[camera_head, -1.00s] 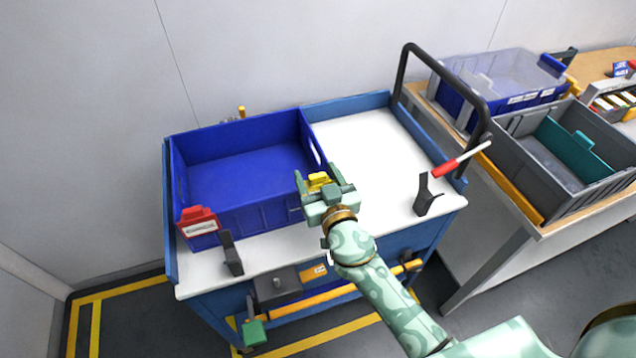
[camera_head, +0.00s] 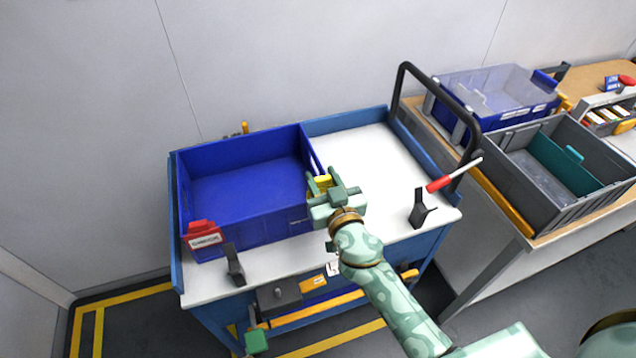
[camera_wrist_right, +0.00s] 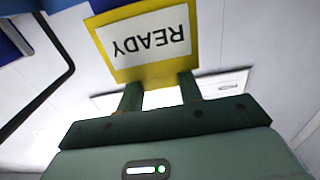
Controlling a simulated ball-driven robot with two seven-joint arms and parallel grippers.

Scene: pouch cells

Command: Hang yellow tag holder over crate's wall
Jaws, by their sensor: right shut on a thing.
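The yellow tag holder (camera_wrist_right: 147,43) carries a white card reading READY, which appears upside down in the right wrist view. My right gripper (camera_wrist_right: 160,92) is shut on the holder's lower edge in that view. In the head view the yellow holder (camera_head: 323,182) is partly hidden by my right gripper (camera_head: 333,190), which is beside the right wall of the blue crate (camera_head: 250,210). I cannot tell whether the holder touches the wall. The crate is empty and stands on the left of the cart's white top. My left gripper is not in view.
A red tag holder (camera_head: 204,238) hangs on the crate's front left. Black brackets (camera_head: 234,264) stand on the cart's front edge, one (camera_head: 419,210) at the right. A black handle (camera_head: 440,85) rises at the right.

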